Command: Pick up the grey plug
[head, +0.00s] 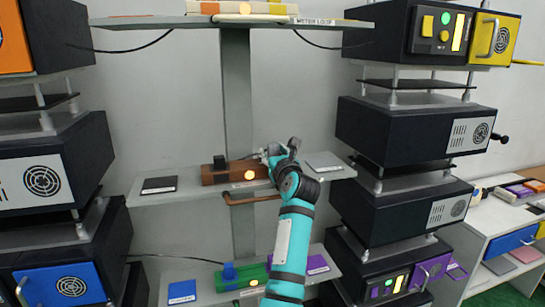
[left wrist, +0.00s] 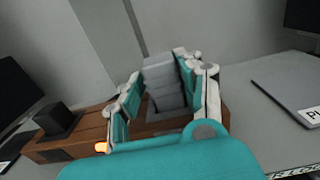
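The grey plug (left wrist: 166,85) is a stepped grey block standing at the right part of a long brown wooden block (head: 221,176) on the middle shelf. In the left wrist view it stands between the two teal-and-white fingers of my left gripper (left wrist: 160,92). The fingers sit close on both sides of it. I cannot tell whether both press on it. In the head view, my left gripper (head: 277,155) is at the right end of the brown block and mostly hides the plug. My right gripper is not in view.
A black plug (left wrist: 58,121) stands on the block's left part, near a glowing orange light (head: 249,175). Flat labelled plates lie left (head: 159,185) and right (head: 323,162) on the shelf. A brown bar (head: 250,199) runs below its front edge. Stacked dark machines flank it.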

